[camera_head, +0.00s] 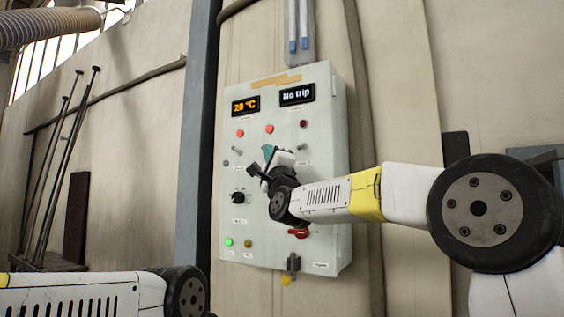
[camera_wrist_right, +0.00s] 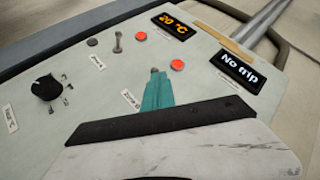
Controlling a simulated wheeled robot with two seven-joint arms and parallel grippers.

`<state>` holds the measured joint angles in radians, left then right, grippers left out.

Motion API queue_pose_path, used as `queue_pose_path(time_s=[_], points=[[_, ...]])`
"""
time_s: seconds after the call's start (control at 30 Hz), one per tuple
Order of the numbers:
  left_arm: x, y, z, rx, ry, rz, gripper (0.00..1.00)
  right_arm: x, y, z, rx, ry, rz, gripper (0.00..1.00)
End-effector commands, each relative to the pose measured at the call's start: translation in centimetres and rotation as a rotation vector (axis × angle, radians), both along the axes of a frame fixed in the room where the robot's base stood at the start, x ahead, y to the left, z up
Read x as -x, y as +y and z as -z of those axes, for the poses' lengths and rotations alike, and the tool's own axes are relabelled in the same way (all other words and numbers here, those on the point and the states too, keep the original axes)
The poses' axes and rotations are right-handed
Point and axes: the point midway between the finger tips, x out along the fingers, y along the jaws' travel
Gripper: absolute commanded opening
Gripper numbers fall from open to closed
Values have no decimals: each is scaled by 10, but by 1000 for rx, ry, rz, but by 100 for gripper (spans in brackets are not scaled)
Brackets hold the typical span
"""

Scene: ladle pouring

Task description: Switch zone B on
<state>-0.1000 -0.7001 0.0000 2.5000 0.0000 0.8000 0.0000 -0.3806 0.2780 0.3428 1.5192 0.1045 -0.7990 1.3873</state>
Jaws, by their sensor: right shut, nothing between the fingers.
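The pale control panel (camera_head: 262,215) is on the wall in the head view. My right gripper (camera_head: 268,160) is shut and empty, with its fingers in front of the panel's upper middle. In the right wrist view its teal fingertip (camera_wrist_right: 157,93) lies beside a label (camera_wrist_right: 131,98) that seems to read Zone B. The zone B switch is mostly or fully hidden behind the fingertip; I cannot tell its position or whether they touch. The lamp above it (camera_wrist_right: 177,65) is bright red. The neighbouring toggle (camera_wrist_right: 117,42) has its own bright red lamp (camera_wrist_right: 141,36). My left gripper is out of view.
The panel also has a 20 °C display (camera_head: 245,106), a No trip display (camera_head: 297,94), a black knob (camera_head: 238,197), a green lamp (camera_head: 229,242), a red handle (camera_head: 298,233) and another toggle (camera_head: 302,147) under a dark red lamp (camera_head: 303,124). Rods (camera_head: 60,165) lean at the left.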

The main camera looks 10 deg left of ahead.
Motion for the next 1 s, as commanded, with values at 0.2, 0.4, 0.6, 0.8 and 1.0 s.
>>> queue_pose_path(time_s=[0.2, 0.4, 0.6, 0.8, 1.0], points=[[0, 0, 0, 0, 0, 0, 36, 0, 0, -1, 1, -1, 1, 0], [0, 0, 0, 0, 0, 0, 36, 7, -4, 4, 2, -1, 2, 0], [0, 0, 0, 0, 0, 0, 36, 30, -15, 23, 2, -1, 2, 0], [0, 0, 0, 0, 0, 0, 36, 49, -25, 41, 3, 0, 2, 0], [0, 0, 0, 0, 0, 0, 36, 55, -28, 46, 0, 0, 1, 0]])
